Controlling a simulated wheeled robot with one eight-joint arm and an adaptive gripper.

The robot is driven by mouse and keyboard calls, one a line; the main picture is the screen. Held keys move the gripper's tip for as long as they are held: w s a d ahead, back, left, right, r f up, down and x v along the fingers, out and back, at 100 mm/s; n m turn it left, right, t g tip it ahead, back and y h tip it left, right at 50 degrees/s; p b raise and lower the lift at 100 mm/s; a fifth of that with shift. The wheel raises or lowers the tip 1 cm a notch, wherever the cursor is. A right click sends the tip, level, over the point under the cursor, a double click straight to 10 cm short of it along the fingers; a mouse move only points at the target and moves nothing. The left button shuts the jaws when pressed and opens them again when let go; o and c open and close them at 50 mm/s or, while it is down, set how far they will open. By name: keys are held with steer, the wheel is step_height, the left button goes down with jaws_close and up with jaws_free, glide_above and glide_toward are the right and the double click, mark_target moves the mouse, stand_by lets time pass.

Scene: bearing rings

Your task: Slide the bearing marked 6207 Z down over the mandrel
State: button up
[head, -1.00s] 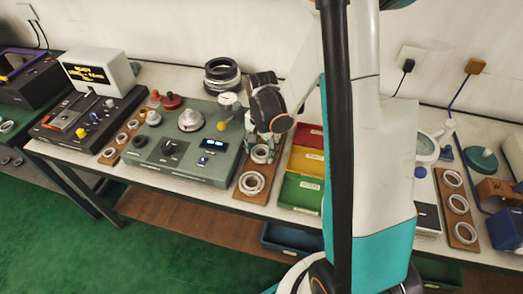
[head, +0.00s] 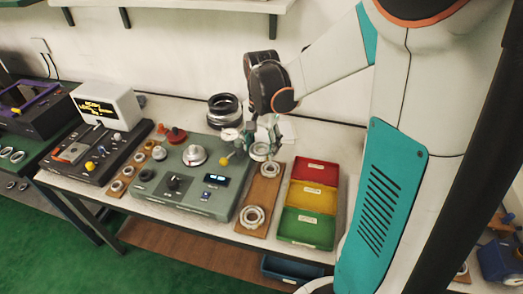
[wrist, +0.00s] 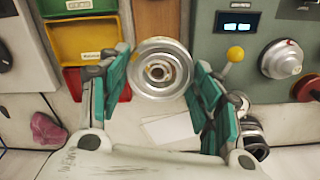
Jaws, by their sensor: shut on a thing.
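My gripper (head: 266,137) is shut on a silver bearing ring (wrist: 160,68). The ring sits between the green finger pads in the wrist view, and its marking is not legible. In the head view this ring (head: 260,150) is at the far end of a wooden board (head: 264,192). Another bearing (head: 254,217) lies at the board's near end. A stepped silver piece (head: 194,155) stands on the grey-green console (head: 172,205), left of my gripper; I cannot tell if it is the mandrel.
Red, yellow and green bins (head: 308,203) stand right of the board. A yellow-tipped lever (head: 226,160) rises from the console close to my gripper. Dark stacked rings (head: 224,110) stand behind. A display box (head: 105,103) is at left.

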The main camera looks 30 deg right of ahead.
step_height(320, 180, up, 7)
steer(key=p, duration=0.5)
steer(key=shift+r, duration=0.2)
stand_by(0.5)
